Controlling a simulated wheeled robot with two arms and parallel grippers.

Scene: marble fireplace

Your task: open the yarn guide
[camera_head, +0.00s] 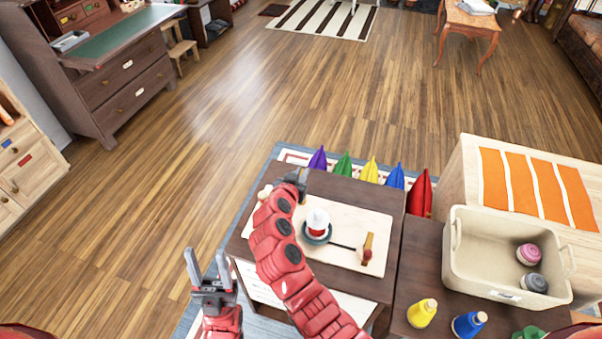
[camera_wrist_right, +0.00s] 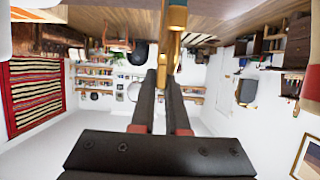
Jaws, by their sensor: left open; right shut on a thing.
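A yarn winder with a pale wooden board (camera_head: 378,222) lies on a dark table. It carries a white-and-red spool (camera_head: 317,222) on a dark round base, with a thin rod running to a wooden handle (camera_head: 367,249). My right gripper (camera_head: 298,178) is at the board's far left corner. In the right wrist view its fingers (camera_wrist_right: 164,95) are shut on a slim brass-coloured piece (camera_wrist_right: 172,50), seemingly the yarn guide. In the head view the gripper and arm hide that piece. My left gripper (camera_head: 207,265) is open and empty, left of the table, fingers pointing up.
Right of the board stands a beige bin (camera_head: 478,275) with a pink yarn ball (camera_head: 528,254) and a grey one. Yellow (camera_head: 422,313) and blue (camera_head: 468,325) cones stand before it. Several coloured pointed cushions (camera_head: 371,170) line the table's far side. The floor at left is clear.

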